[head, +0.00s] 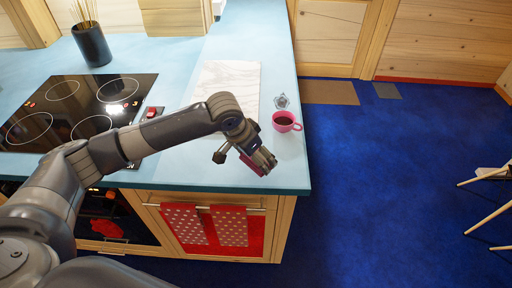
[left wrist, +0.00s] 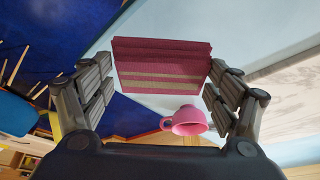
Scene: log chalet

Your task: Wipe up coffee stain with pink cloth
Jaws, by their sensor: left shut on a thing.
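My left gripper (head: 262,162) is low over the blue counter's front right corner and shut on the pink cloth (left wrist: 162,65). The cloth is a folded, dark pink piece with pale stripes, spanning between the fingers in the left wrist view. In the head view only a sliver of the cloth (head: 250,167) shows beside the fingers. I cannot tell whether it touches the counter. A pink mug (head: 284,127) with dark liquid stands just beyond the gripper; it also shows in the left wrist view (left wrist: 187,121). I see no coffee stain; the arm and gripper hide part of the counter.
A pale board (head: 237,78) lies behind the gripper, with a small clear object (head: 282,101) beside the mug. A black cooktop (head: 75,108) and small red item (head: 152,113) are to the left. The counter (head: 290,174) ends close to the gripper's right.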

